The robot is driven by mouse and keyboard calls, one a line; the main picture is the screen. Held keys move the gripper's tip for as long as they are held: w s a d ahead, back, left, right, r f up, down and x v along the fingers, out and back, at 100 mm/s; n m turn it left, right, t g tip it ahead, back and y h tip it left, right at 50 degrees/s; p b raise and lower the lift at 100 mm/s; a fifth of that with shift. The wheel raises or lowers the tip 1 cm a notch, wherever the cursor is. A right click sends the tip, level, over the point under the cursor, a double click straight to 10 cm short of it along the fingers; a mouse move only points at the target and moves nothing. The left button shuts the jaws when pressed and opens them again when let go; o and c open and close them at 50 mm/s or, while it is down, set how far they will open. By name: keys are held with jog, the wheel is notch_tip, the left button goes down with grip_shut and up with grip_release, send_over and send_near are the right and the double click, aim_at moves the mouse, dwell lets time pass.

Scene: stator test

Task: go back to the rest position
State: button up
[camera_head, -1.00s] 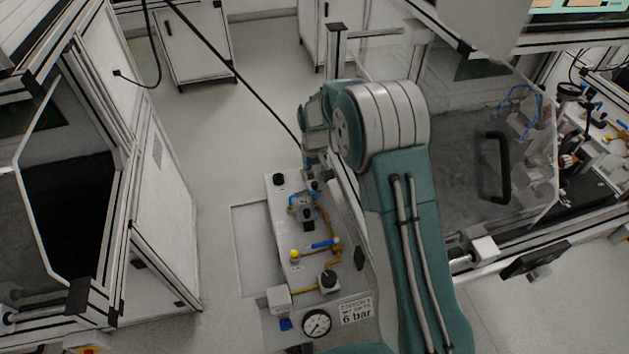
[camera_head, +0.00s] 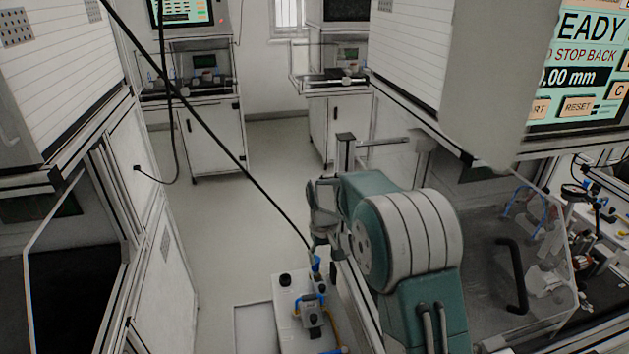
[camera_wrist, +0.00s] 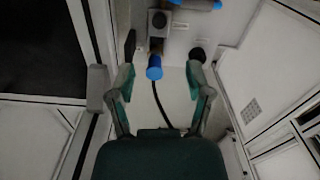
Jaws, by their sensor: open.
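My teal and grey arm reaches forward from the lower right of the head view. My gripper (camera_head: 318,248) is at its far end, small and partly merged with the wrist there. In the wrist view my gripper (camera_wrist: 160,84) has its two fingers spread wide, with nothing held between them. A blue-ended fitting (camera_wrist: 154,68) shows between and beyond the fingertips. I cannot tell whether anything touches it. The same white panel with valves (camera_head: 288,312) lies below my gripper in the head view, its near part cut off by the picture's bottom edge.
Machine cabinets stand close at the left (camera_head: 160,255) and right, where a clear guard with a black handle (camera_head: 512,275) sits. A dark cable (camera_head: 205,125) crosses the view. Pale floor (camera_head: 240,200) is free between the cabinets, up to far workstations (camera_head: 213,140).

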jog(key=s+d+r+m+t, duration=0.1)
jog(key=s+d+r, duration=0.2)
jog(key=s+r, duration=0.4)
jog(key=s+d+r+m+t, duration=0.1)
jog(key=s+d+r+t, duration=0.1)
jog(key=s+d+r, duration=0.5)
jog(key=s+r+m+t, duration=0.1)
jog(key=s+r, duration=0.1)
jog(key=s, duration=0.7)
jog(key=s+d+r+m+t, duration=0.1)
jog(key=s+r, duration=0.1)
jog(key=s, duration=0.8)
jog(key=shift+d+r+t, duration=0.15)
jog(key=shift+r+t, duration=0.1)
jog(key=shift+t, duration=0.05)
